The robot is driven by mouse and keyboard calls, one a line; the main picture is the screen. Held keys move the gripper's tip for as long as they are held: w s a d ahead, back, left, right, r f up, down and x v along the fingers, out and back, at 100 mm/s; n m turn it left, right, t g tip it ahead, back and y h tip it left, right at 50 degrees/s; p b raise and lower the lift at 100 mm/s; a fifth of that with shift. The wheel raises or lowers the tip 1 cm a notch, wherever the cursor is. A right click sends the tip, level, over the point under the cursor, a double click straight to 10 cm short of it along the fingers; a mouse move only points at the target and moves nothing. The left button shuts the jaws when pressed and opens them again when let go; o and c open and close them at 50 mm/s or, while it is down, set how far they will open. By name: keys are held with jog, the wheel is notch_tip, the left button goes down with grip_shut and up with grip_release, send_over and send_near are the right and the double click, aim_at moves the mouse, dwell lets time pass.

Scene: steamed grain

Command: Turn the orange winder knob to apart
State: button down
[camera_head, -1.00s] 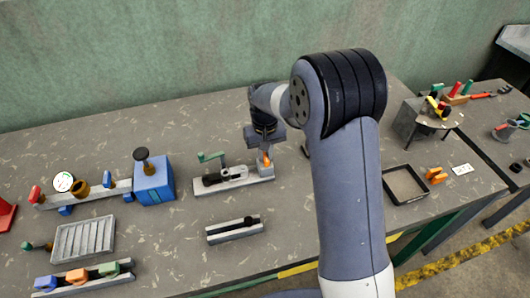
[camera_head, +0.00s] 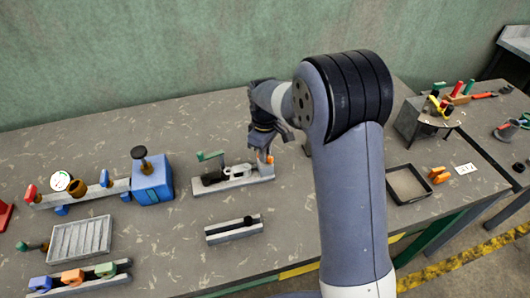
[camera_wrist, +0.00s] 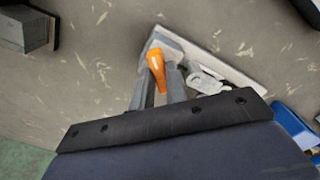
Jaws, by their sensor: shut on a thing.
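The orange winder knob (camera_wrist: 156,70) stands at one end of a pale grey fixture base (camera_wrist: 222,63) in the wrist view. It lies between the two fingers of my gripper (camera_wrist: 161,82), which is shut on it. In the head view my gripper (camera_head: 264,150) is over the right end of the fixture. A little of the knob (camera_head: 270,159) shows beside the fingers there. A light grey part (camera_head: 238,170), a black part (camera_head: 213,178) and a green crank handle (camera_head: 210,156) sit along the fixture. The fingers hide part of the knob's base.
A blue block (camera_head: 153,182) with a rail stands to the left. A short grey rail (camera_head: 234,229) lies in front of the fixture. A black-rimmed tray (camera_head: 408,184) and orange pieces (camera_head: 439,175) lie to the right. The table between these is clear.

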jog(key=n, duration=0.4)
jog(key=shift+n, duration=0.3)
jog(key=n, duration=0.4)
jog(key=shift+b, duration=0.35)
jog(key=shift+n, duration=0.3)
jog(key=c, duration=1.4)
grip_release()
notch_tip(320, 180, up, 11)
jog(key=shift+b, duration=0.45)
jog(key=shift+f, duration=0.1)
